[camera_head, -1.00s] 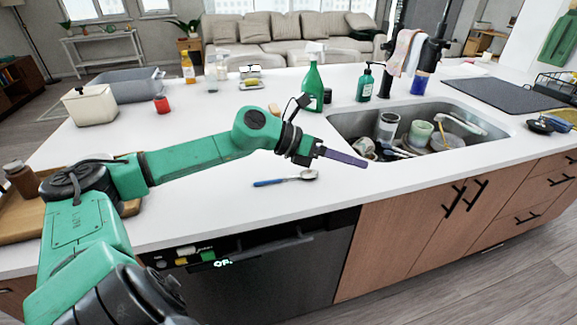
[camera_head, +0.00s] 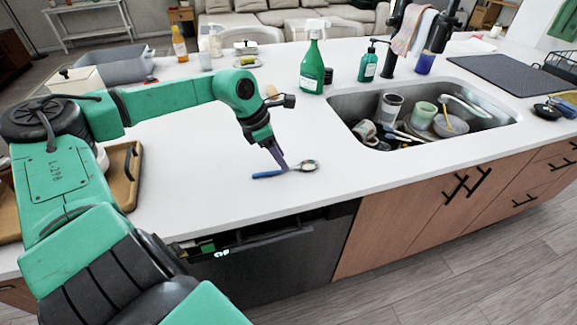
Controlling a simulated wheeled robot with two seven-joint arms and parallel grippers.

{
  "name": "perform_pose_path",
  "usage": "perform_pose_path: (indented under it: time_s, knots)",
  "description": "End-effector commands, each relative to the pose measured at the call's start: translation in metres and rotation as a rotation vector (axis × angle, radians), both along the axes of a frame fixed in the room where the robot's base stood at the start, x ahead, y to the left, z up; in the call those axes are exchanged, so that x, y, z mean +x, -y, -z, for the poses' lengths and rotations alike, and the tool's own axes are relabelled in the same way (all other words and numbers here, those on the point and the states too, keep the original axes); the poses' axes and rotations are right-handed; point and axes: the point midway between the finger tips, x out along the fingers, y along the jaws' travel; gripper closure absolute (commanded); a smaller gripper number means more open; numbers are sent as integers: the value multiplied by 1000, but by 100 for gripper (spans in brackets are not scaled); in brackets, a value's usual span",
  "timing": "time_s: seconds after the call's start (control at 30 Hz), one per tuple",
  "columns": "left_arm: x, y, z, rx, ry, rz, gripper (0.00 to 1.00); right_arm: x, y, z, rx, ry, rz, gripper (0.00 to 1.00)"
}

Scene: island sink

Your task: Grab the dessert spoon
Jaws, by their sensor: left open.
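The gripper is open. The fingers overlap part of the spoon, and I cannot tell whether they touch it. My right gripper is not in view.
The sink (camera_head: 430,120) with cups and bowls is to the right of the spoon. A green spray bottle (camera_head: 312,68) and a soap bottle (camera_head: 368,66) stand behind. A wooden tray (camera_head: 125,175) is at the left. The counter around the spoon is clear.

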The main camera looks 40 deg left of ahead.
Motion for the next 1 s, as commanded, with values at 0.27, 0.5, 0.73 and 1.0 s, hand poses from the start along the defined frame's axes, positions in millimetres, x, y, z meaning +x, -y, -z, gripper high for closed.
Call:
perform_pose_path:
  time_s: [0.27,0.5,0.73,1.0]
  knots:
    - [8,5,28,3,-4,0,46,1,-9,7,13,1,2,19]
    - [11,7,29,1,1,1,46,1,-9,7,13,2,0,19]
    - [11,7,30,1,1,1,46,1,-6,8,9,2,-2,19]
    - [11,7,33,1,1,1,46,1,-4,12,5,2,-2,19]
